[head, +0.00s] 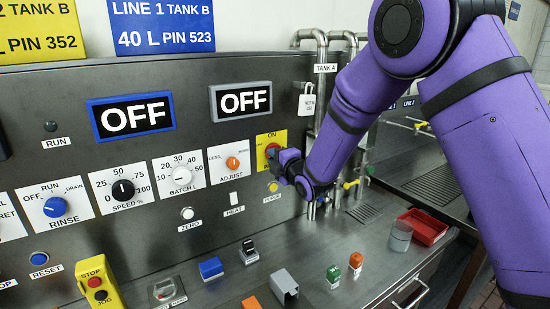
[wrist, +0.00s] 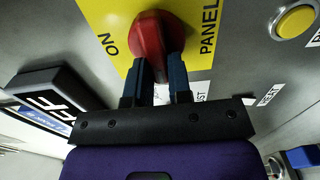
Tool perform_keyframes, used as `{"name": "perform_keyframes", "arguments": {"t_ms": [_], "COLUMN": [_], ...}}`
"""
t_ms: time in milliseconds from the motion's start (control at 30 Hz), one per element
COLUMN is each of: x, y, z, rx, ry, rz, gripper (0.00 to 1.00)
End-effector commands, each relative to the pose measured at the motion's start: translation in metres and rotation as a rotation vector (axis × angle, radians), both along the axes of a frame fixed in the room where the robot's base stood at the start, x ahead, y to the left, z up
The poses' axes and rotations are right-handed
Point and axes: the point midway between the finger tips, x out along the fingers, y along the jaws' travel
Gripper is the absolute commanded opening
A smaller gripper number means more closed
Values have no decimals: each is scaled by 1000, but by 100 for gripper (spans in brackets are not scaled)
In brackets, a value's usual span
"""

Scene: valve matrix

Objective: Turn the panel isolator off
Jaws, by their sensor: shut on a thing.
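The panel isolator is a red rotary handle on a yellow plate (head: 263,138) at the right end of the grey panel, beside the purple arm. In the head view its red handle (head: 272,150) is partly hidden by my gripper (head: 286,165), and "ON" shows at the plate's top. In the wrist view the red handle (wrist: 152,38) sits between the two dark fingers of my gripper (wrist: 158,75). The fingers are shut on it.
A yellow button (head: 273,187) lies just below the isolator, and an adjust knob (head: 232,162) is to its left. A display reading "OFF" (head: 240,101) is above left. Pipes (head: 322,95) and a white tag (head: 307,102) stand close on the right. The steel counter (head: 300,245) holds several loose items.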

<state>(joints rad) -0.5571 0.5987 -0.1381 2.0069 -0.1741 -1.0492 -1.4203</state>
Motion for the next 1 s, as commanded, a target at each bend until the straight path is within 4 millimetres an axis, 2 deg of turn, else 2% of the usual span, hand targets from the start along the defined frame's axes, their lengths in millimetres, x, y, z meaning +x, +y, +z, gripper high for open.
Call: {"name": "perform_keyframes", "arguments": {"t_ms": [33, 67, 100, 167, 433, 567, 1000], "x": [0, 0, 0, 0, -1, -7, -70], "y": [0, 0, 0, 0, 0, -5, -47], "z": [-1, -1, -1, -1, 0, 0, 0], "rx": [-2, -2, -2, -2, -1, -1, 0], "ry": [1, 1, 1, 1, 1, 2, 2], "rz": [1, 1, 1, 1, 0, 0, 0], "gripper": [0, 24, 33, 45, 45, 45, 45]}}
